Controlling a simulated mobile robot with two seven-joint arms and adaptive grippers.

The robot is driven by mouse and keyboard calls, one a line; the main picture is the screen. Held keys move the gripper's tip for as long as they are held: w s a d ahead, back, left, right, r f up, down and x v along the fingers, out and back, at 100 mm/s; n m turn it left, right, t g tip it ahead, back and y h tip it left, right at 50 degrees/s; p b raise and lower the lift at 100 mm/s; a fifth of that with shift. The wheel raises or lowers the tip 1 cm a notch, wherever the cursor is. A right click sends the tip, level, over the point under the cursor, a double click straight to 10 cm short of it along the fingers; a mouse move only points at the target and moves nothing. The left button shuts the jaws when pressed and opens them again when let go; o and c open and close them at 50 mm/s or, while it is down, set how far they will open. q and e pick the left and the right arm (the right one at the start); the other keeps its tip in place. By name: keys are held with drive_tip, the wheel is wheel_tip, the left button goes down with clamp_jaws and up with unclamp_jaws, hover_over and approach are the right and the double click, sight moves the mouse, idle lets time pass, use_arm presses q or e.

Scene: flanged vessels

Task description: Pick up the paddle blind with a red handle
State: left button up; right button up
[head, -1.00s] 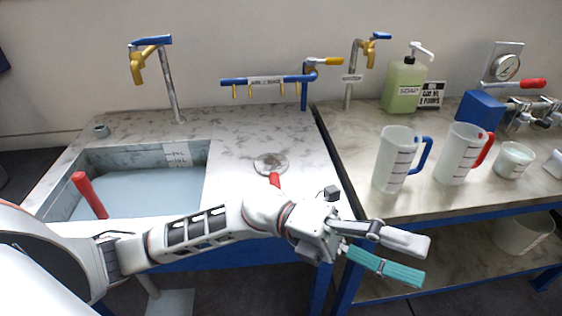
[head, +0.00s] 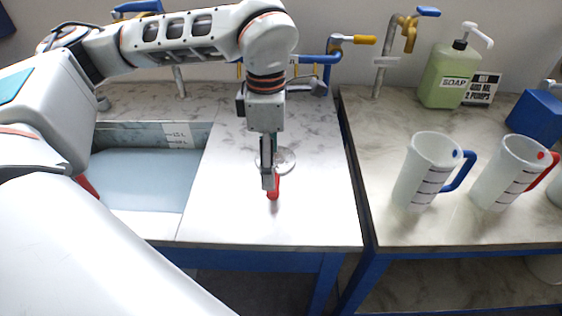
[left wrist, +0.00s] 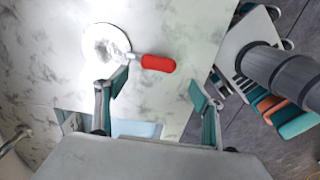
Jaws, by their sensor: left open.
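The paddle blind lies flat on the marbled counter, right of the sink. Its pale round disc (head: 283,159) and red handle (head: 274,188) show in the head view, partly covered by my left gripper (head: 268,182). In the left wrist view the disc (left wrist: 106,45) is at upper left and the red handle (left wrist: 158,63) points right. My left gripper (left wrist: 158,84) is open and points down above the handle, which appears just beyond the gap between its fingers. Nothing is in the fingers. My right gripper is not in view.
A sink (head: 150,180) with bluish liquid is on the left, with another red handle (head: 86,186) in it. On the right counter stand measuring jugs (head: 428,172) and a green soap bottle (head: 447,75). Taps and a blue pipe line the wall.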

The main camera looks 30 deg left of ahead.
use_arm(q)
drive_tip(key=shift+a+f, duration=0.2)
drive_tip(key=shift+f, duration=0.95)
drive_tip(key=shift+w+d+f+b, duration=0.1)
drive_tip(key=shift+d+f+b, duration=0.1)
drive_tip(key=shift+f, duration=1.15)
drive_tip(key=shift+w+d+f+b, duration=0.1)
drive_tip(key=shift+d+f+b, duration=0.05)
drive_tip(key=shift+f, duration=1.15)
drive_tip(key=c, duration=1.5)
drive_tip(key=shift+w, duration=0.1)
drive_tip(key=shift+c, duration=1.3)
drive_tip(key=shift+r, duration=0.15)
